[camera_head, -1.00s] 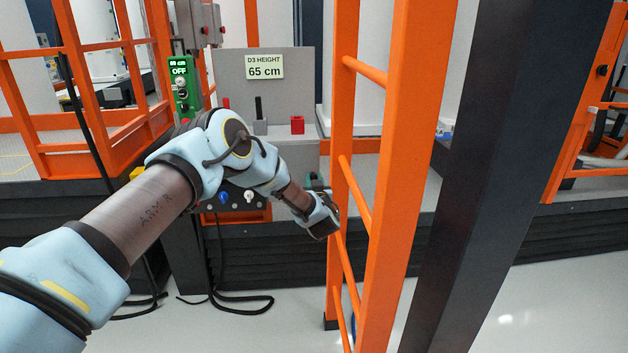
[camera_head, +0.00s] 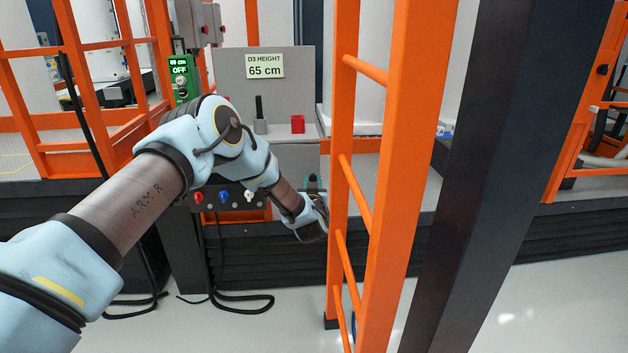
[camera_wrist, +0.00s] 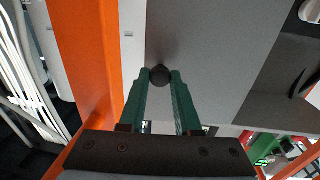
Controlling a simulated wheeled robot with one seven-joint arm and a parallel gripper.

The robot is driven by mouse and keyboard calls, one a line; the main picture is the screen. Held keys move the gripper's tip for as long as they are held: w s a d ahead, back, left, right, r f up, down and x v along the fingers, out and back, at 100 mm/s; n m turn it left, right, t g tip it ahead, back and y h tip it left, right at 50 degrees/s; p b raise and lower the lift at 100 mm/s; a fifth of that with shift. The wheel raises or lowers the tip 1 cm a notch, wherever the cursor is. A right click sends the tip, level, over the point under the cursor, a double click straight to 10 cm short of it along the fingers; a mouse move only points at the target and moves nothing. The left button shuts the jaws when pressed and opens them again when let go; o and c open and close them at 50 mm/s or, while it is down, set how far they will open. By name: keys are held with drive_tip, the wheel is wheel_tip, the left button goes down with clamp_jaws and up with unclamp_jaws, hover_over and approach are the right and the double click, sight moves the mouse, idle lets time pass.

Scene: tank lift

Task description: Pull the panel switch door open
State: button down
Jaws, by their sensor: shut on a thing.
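The grey control panel (camera_head: 230,68) stands ahead in the head view, with a sign on it reading "D3 HEIGHT 65 cm" (camera_head: 265,66). In the wrist view a dark round knob (camera_wrist: 160,75) is held between the two green fingertips of my gripper (camera_wrist: 160,77). A flat grey surface (camera_wrist: 205,50) lies behind the knob; I cannot tell how far it stands open, if at all. In the head view my gripper is low at the panel's right, mostly hidden by my wrist.
An orange ladder-like frame (camera_head: 388,180) stands close to the right of my wrist, and a dark post (camera_head: 480,180) is beyond it. A green box marked OFF (camera_head: 181,80) is left of the panel. Small red, blue and white knobs (camera_head: 223,196) show below my arm. Black cables (camera_head: 245,303) lie on the floor.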

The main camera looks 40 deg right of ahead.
drive_tip(key=w+a+m+g+b, duration=0.2)
drive_tip(key=a+m+g+b, duration=0.3)
drive_tip(key=a+m+g, duration=0.3)
drive_tip(key=w+a+m+g+b, duration=0.3)
drive_tip(key=a+m+g+b, duration=0.3)
drive_tip(key=g, duration=1)
drive_tip(key=shift+w+a+m+h, duration=0.3)
drive_tip(key=shift+a+m, duration=1.2)
drive_tip(key=shift+a, duration=1.6)
drive_tip(key=shift+r, duration=0.1)
drive_tip(key=c, duration=0.6)
unclamp_jaws()
drive_tip(key=shift+c, duration=0.2)
drive_tip(key=shift+a, duration=0.1)
drive_tip(key=b+v, duration=0.1)
drive_tip(key=v, duration=0.9)
drive_tip(key=shift+w+a, duration=0.15)
drive_tip(key=shift+w, duration=0.2)
